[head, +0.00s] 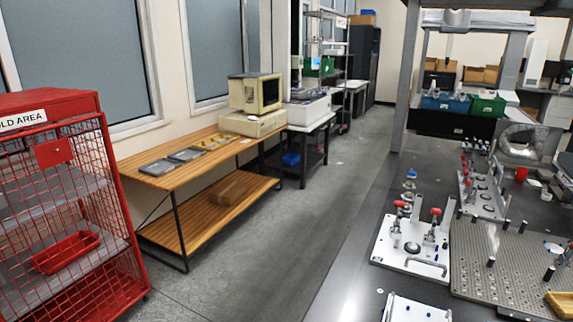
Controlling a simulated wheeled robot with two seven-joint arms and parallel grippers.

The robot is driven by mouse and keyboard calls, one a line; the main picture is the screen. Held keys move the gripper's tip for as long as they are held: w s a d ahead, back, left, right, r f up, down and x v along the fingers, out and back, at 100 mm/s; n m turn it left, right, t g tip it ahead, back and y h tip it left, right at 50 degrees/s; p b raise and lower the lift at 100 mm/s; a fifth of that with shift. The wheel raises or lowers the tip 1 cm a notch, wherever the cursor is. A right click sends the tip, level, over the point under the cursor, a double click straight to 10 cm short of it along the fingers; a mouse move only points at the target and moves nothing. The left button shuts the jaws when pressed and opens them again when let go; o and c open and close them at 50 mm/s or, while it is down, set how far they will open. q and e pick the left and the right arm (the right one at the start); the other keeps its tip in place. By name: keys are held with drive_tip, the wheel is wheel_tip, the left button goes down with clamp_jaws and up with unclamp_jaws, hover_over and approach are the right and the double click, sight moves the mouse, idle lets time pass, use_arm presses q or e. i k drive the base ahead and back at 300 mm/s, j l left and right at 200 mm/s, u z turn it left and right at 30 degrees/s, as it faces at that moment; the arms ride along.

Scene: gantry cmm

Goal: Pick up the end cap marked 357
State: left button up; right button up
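I cannot make out an end cap marked 357; no such marking is readable in the head view. A white fixture plate (412,243) with red-handled clamps lies on the dark granite table (350,262) at the right. Small round parts sit on this plate, too small to identify. A second clamp fixture (483,196) stands behind it. Neither of my grippers shows in the head view.
A perforated metal plate (500,270) with several pegs covers the table's right side. A red cage (60,205) stands at the left. A wooden bench (182,180) with an old computer (255,93) lines the wall. The grey floor aisle (270,235) between is clear.

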sight(408, 196)
drive_tip(key=i+j+u, duration=0.35)
drive_tip(key=i, duration=0.6)
drive_tip(key=i+u, duration=0.35)
drive_tip(key=i, duration=0.6)
drive_tip(key=i+z, duration=0.8)
drive_tip(key=i+j+z, duration=0.2)
drive_tip(key=z, duration=0.2)
drive_tip(key=i+z, duration=0.3)
drive_tip(key=z, duration=0.15)
drive_tip(key=i+z, duration=0.3)
drive_tip(key=z, duration=0.15)
drive_tip(key=i+j+z, duration=0.2)
drive_tip(key=z, duration=0.25)
drive_tip(key=i+j+z, duration=0.3)
drive_tip(key=z, duration=0.15)
drive_tip(key=i+j+z, duration=0.15)
drive_tip(key=i+j, duration=0.1)
drive_tip(key=j, duration=0.05)
